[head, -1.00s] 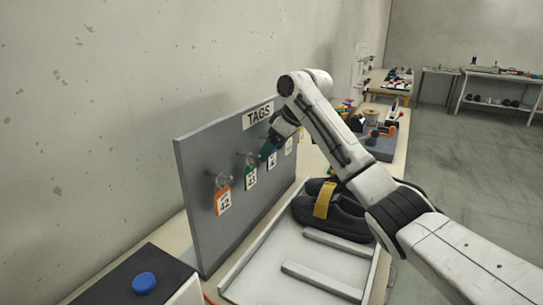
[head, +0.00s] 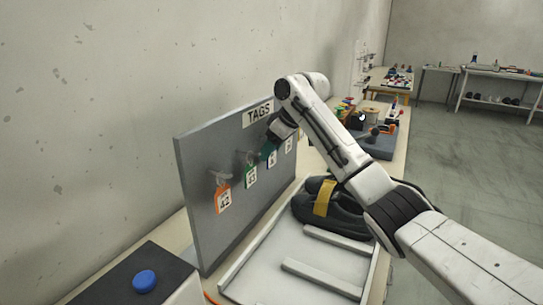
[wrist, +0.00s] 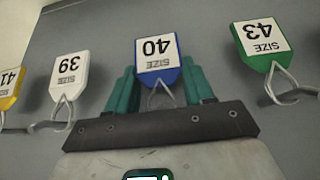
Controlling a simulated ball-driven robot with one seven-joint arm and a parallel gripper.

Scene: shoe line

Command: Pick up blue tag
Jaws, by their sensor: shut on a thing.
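The blue tag (wrist: 158,58) has a white face reading SIZE 40, upside down in the wrist view, and a pale loop. My gripper (wrist: 160,84) has teal fingers on both sides of its lower part and is shut on it. The tag is still close to the grey board. In the head view, my gripper (head: 268,150) is at the board, and the blue tag (head: 272,160) shows just beside the fingers, partly hidden by them.
The grey board (head: 200,165) also holds an orange tag (head: 223,199), a green tag (head: 251,176), a white tag (wrist: 70,70) and a yellow tag (wrist: 12,88). A blue button (head: 145,281) is front left.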

